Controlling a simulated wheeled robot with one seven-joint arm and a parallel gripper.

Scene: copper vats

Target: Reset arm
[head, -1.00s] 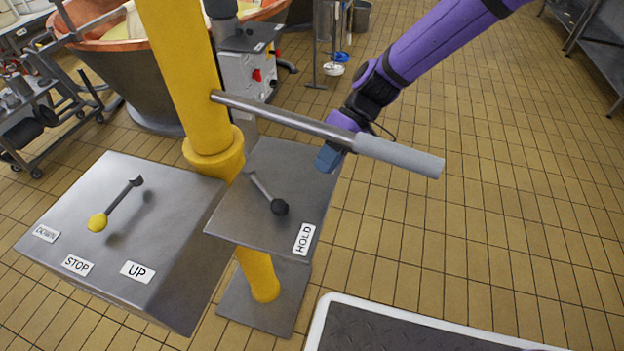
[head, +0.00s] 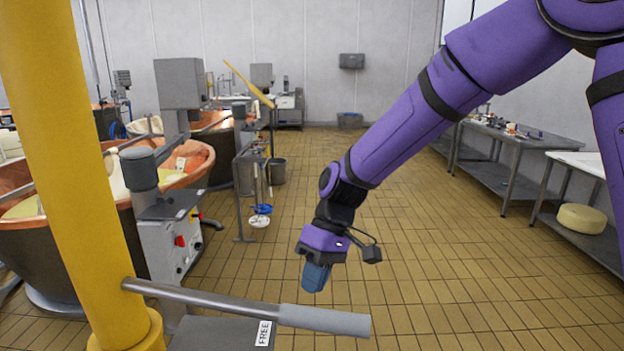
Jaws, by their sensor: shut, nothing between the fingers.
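My purple arm reaches in from the upper right of the head view. My gripper (head: 315,278) points down with its blue fingers shut and nothing held. In the picture it hangs just above the grey grip of a metal lever (head: 325,320). I cannot tell the exact gap in depth, but no contact shows. The lever sticks out to the right from a yellow post (head: 75,180).
A label reading FREE (head: 264,333) sits on the panel below the lever. Copper vats (head: 190,165) stand at the left. Metal tables (head: 520,150) line the right, with a cheese wheel (head: 581,218) on a low shelf. The tiled floor between is open.

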